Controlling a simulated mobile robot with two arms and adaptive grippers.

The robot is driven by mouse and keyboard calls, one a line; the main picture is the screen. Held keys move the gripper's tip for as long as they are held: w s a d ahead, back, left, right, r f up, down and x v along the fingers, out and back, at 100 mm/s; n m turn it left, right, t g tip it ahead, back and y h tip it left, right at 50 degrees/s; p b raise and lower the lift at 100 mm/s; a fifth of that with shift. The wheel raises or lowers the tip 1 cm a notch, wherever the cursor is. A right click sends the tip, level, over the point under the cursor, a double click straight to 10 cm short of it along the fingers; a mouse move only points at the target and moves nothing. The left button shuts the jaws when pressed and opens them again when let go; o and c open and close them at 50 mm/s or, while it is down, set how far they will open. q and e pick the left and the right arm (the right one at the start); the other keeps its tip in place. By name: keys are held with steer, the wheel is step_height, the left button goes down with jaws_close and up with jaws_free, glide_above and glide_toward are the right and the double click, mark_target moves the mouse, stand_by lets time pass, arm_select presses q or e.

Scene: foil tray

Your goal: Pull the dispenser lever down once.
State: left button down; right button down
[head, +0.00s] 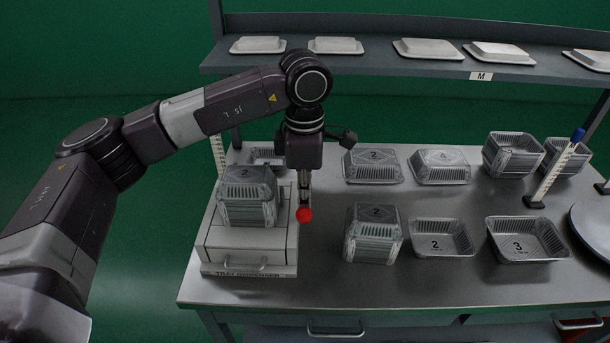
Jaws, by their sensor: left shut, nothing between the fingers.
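The tray dispenser (248,240) is a pale box at the left end of the steel table, labelled on its front base, with a stack of foil trays (247,195) on top. Its lever has a red ball knob (304,214) at the dispenser's right side. My left gripper (305,190) points down at the knob, with its fingers shut and empty, just above or behind it. I cannot tell whether it touches the knob. My left wrist hides part of the lever. My right gripper is not in view.
On the steel table (300,285), a tray stack (374,235) stands right of the lever. Single trays (441,238) and (525,240) and more stacks lie farther right. A shelf (380,62) with white lidded trays runs above the back. A blue-topped post (557,170) stands at right.

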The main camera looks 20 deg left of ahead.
arm_select(q)
steer(key=w+a+r+p, duration=0.2)
steer(key=w+r+p, duration=0.1)
steer(key=w, duration=0.4)
steer(key=shift+r, duration=0.75)
step_height(320, 180, up, 9)
steer(key=p, duration=0.6)
stand_by(0.4)
